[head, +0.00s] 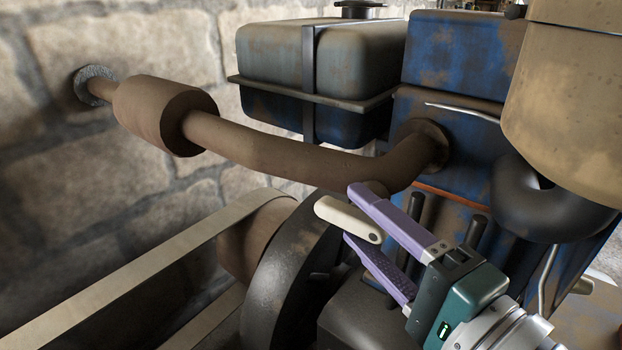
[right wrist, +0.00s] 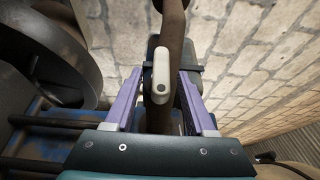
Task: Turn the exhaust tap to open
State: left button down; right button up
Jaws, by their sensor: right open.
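The exhaust tap's handle is a cream lever (head: 347,218) below the brown exhaust pipe (head: 290,160) in the head view. In the right wrist view the lever (right wrist: 161,72) lies along the pipe, up the picture. My right gripper (head: 357,212) has its two purple fingers apart, one on each side of the lever. In the right wrist view the gripper (right wrist: 160,84) shows gaps between the fingers and the lever, so it is not clamped. The tap's body is mostly hidden behind the fingers and lever. My left gripper is in neither view.
A blue engine block (head: 455,55) and a fuel tank (head: 270,60) stand behind. A dark flywheel (head: 285,275) and a flat belt (head: 150,265) are close below and left. A stone wall (head: 110,190) bounds the left. A beige cylinder (head: 565,100) is at the upper right.

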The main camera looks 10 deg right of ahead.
jog(key=shift+s, duration=0.1)
jog(key=b+v, duration=0.1)
jog(key=v, duration=0.8)
jog(key=shift+s, duration=0.4)
jog(key=shift+d, duration=0.1)
